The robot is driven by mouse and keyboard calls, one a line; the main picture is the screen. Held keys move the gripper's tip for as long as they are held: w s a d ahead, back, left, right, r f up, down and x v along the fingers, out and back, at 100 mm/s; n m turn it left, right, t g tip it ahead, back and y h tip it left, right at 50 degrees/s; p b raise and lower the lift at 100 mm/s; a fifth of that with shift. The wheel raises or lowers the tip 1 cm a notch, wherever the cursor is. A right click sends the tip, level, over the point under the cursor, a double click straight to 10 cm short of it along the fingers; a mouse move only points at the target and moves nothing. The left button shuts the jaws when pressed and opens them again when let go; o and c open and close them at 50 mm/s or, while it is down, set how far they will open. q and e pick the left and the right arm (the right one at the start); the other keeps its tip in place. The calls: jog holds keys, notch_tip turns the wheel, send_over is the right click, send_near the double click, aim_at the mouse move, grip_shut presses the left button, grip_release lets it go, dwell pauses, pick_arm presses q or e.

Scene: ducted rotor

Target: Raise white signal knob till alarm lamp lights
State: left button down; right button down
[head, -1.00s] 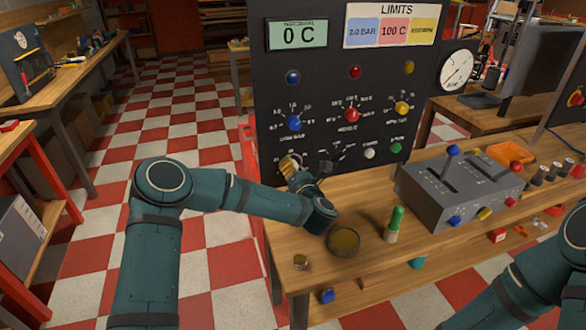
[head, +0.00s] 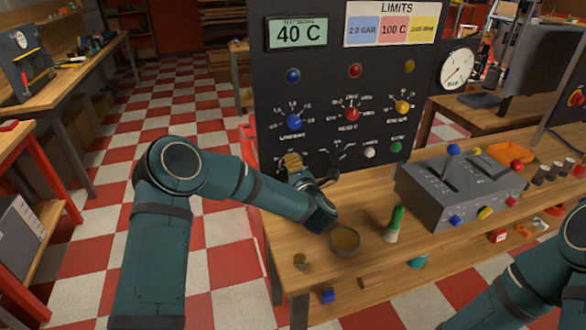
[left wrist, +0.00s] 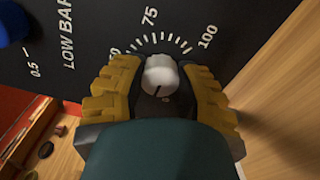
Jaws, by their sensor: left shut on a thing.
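The white knob (left wrist: 161,75) shows in the left wrist view in front of a printed scale with marks 75 and 100; a dark line on it points down toward my gripper. My left gripper (left wrist: 160,88) is shut on it, with a yellow finger on each side. In the head view my left gripper (head: 293,162) is at the lower left of the black panel (head: 325,100) and hides the knob. The panel has a blue lamp (head: 293,76), a red lamp (head: 355,70) and a yellow lamp (head: 410,66); none looks clearly lit. The display (head: 297,33) reads 40 C. My right gripper is out of view.
A blue knob (head: 294,121), a red knob (head: 352,114) and a yellow knob (head: 402,106) sit higher on the panel. A white button (head: 370,152) and a green button (head: 396,147) are right of my gripper. A grey lever box (head: 455,190) stands on the bench.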

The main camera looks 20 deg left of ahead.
pick_arm(q)
jog(key=m, duration=0.5)
jog(key=shift+m+b, duration=0.35)
jog(key=shift+m, duration=0.05)
dwell(0.4)
jog(key=c, duration=0.6)
grip_release()
jog(key=v, duration=1.2)
